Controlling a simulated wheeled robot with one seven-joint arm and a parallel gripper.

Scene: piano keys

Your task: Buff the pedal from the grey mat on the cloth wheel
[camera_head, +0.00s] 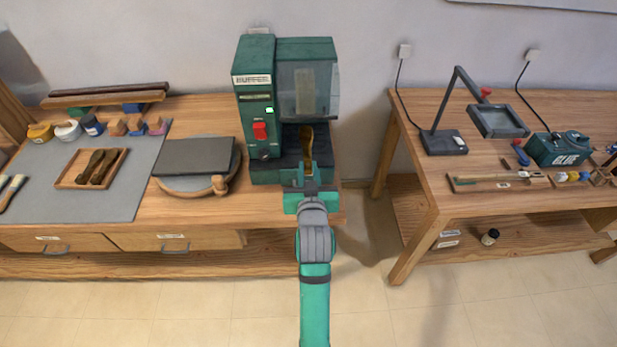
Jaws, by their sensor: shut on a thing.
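The green machine labelled BUFFER (255,100) stands at the back of the left bench, with a small green light and a red switch on its front. A pale shape, perhaps the cloth wheel (305,85), shows behind its clear shield (328,95). My gripper (307,172) is in front of the machine, shut on a brassy brown pedal (306,140). The pedal stands upright in the jaws, below the shield; I cannot tell whether it touches the wheel. The grey mat (120,203) lies on the left, with a wooden tray (58,184) of similar brown pedals (98,165).
A dark slab (195,155) on a round wooden board lies between mat and machine. Small tins and blocks (92,125) line the mat's back edge. A gap separates the right bench (435,195), which holds a lamp-like stand (445,140) and a green GLUE box (558,148).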

